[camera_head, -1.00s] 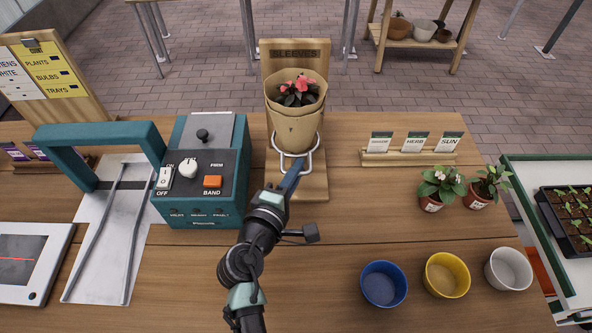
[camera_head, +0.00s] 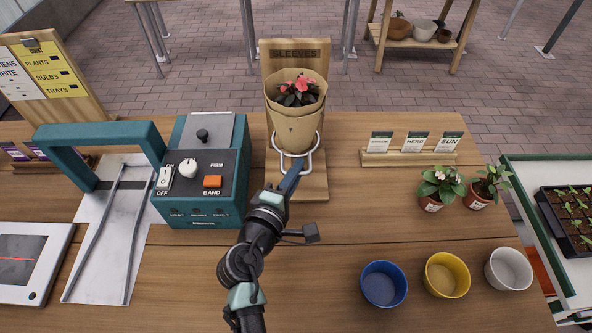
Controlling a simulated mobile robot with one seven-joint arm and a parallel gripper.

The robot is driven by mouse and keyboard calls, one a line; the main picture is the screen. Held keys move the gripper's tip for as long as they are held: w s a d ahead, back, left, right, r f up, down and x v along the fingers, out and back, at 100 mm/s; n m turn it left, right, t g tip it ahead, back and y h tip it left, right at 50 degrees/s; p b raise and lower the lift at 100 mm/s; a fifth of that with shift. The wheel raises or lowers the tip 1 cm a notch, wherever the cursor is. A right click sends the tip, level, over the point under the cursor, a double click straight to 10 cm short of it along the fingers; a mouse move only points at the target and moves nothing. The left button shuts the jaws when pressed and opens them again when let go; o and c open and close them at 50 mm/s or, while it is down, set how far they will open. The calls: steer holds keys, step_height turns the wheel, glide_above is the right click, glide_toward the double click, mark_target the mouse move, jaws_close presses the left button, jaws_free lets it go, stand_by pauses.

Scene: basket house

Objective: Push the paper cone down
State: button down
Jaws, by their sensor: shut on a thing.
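The brown paper cone (camera_head: 296,128) stands upright in a white wire holder (camera_head: 314,150) on the wooden sleeve stand (camera_head: 313,186). A plant with red-pink flowers (camera_head: 298,91) sits inside the cone, its blooms and dark leaves showing at the open top. My gripper (camera_head: 291,176) reaches up from the front to the lower front of the holder, just below the cone. Its fingertips are small in the picture. What lies between them, by the holder and the cone's lower end, is hard to make out.
A teal banding machine (camera_head: 203,170) stands close on the left. Label cards (camera_head: 414,143) and two potted plants (camera_head: 441,187) are on the right. Blue (camera_head: 384,284), yellow (camera_head: 447,275) and white (camera_head: 508,269) pots stand at the front right. The table between stand and pots is clear.

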stand_by(0.3)
step_height(320, 180, down, 9)
steer(key=b, duration=0.8)
steer(key=shift+r, duration=0.3)
steer(key=c, duration=0.9)
jaws_free()
steer(key=b+v, duration=0.1)
steer(key=v, duration=1.2)
